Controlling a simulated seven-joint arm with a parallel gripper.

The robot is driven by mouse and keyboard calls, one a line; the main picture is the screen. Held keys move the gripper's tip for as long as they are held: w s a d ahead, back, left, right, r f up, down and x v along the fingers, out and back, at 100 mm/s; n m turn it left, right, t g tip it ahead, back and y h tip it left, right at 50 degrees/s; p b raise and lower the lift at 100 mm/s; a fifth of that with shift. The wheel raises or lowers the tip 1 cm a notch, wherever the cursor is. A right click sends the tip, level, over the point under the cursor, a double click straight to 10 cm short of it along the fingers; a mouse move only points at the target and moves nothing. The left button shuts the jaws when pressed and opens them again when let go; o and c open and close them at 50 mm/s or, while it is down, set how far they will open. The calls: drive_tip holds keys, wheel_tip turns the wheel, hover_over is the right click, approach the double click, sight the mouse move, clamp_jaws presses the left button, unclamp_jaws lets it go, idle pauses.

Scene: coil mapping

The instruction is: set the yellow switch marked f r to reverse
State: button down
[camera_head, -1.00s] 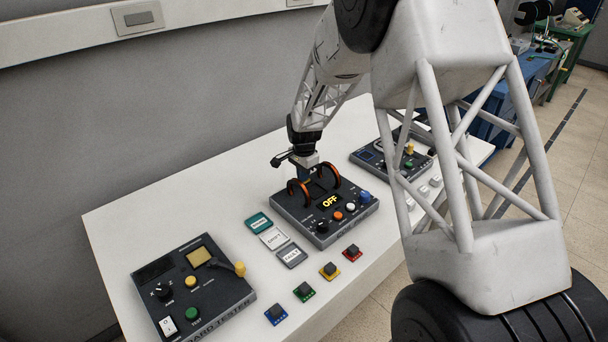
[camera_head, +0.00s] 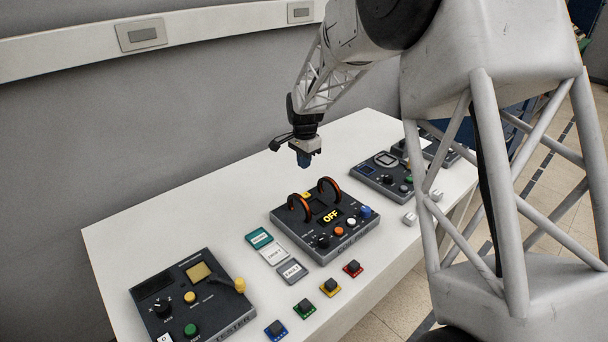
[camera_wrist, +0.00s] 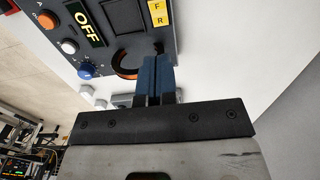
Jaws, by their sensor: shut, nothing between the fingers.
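The yellow switch marked F and R (camera_wrist: 158,12) shows at the top of the wrist view, on the dark console's edge beside the glowing OFF display. I cannot tell which side is pressed. In the head view a small yellow patch (camera_head: 306,195) shows between the orange coil rings, too small to read. The console (camera_head: 352,239) stands mid-table with two rings, a lit OFF display and a row of knobs and buttons. My gripper (camera_head: 304,162) hangs above the console's back side, apart from it. Its blue fingers (camera_wrist: 157,62) are shut and empty in the wrist view.
A hard tester box (camera_head: 222,296) sits front left, with a yellow-knobbed lever. Three label cards (camera_head: 273,254) and several colored button blocks (camera_head: 331,286) lie between. Another dark device (camera_head: 378,172) stands at the right. The back left of the table is bare.

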drive_tip(key=shift+r, duration=1.4)
drive_tip(key=s+d+r+n+t, duration=0.1)
drive_tip(key=s+d+r, duration=0.4)
drive_tip(key=s, duration=0.3)
drive_tip(key=s+d+r+n, duration=0.2)
drive_tip(key=s+d+r, duration=0.2)
drive_tip(key=s+d, duration=0.25)
drive_tip(key=s+d+r+n+t, duration=0.1)
drive_tip(key=s+d+r, duration=0.4)
drive_tip(key=s, duration=0.4)
drive_tip(key=s+d+f+n, duration=0.1)
drive_tip(key=s+d, duration=0.3)
drive_tip(key=s, duration=0.9)
drive_tip(key=s+d+n, duration=0.3)
drive_tip(key=s, duration=0.9)
drive_tip(key=shift+s+d+f+n+t, duration=0.35)
drive_tip(key=shift+s+f+n+t, duration=0.05)
